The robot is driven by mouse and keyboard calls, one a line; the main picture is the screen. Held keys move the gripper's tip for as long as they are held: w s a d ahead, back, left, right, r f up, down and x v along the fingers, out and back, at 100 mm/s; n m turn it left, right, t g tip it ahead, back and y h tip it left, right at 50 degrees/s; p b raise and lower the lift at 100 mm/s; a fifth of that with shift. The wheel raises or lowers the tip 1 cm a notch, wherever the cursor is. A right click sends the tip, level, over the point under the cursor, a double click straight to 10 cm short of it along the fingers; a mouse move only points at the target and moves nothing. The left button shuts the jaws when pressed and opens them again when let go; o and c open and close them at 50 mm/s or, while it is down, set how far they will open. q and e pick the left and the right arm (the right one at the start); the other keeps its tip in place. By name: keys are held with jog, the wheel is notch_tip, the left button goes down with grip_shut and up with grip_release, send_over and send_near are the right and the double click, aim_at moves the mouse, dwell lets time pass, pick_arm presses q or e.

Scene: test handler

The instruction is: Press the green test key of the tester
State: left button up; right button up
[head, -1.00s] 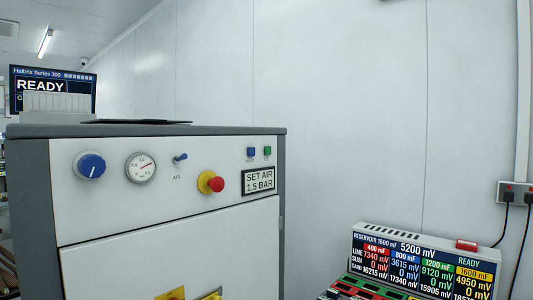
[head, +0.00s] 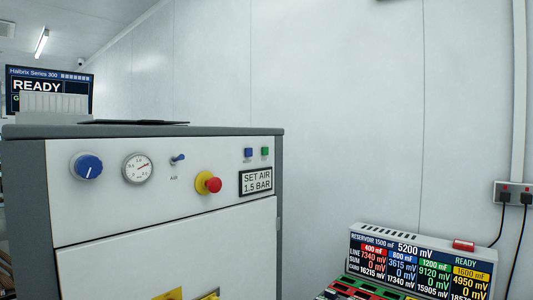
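A tester-like unit (head: 367,229) with a lit display stands at the lower right; its screen reads "READY" and several mV values in coloured columns. Green and red parts (head: 345,291) show in front of it, cut off by the bottom edge; I cannot tell a test key among them. A small green button (head: 265,151) sits beside a blue button (head: 248,153) on the upper right of a white cabinet's front (head: 150,230). Neither of my grippers is in view.
The cabinet also bears a blue knob (head: 88,166), a gauge (head: 138,168), an AIR toggle (head: 178,158), a red stop button (head: 213,185) and a "SET AIR 1.5 BAR" label (head: 256,182). A "READY" monitor (head: 70,74) stands behind. A wall outlet (head: 514,193) with cables is at right.

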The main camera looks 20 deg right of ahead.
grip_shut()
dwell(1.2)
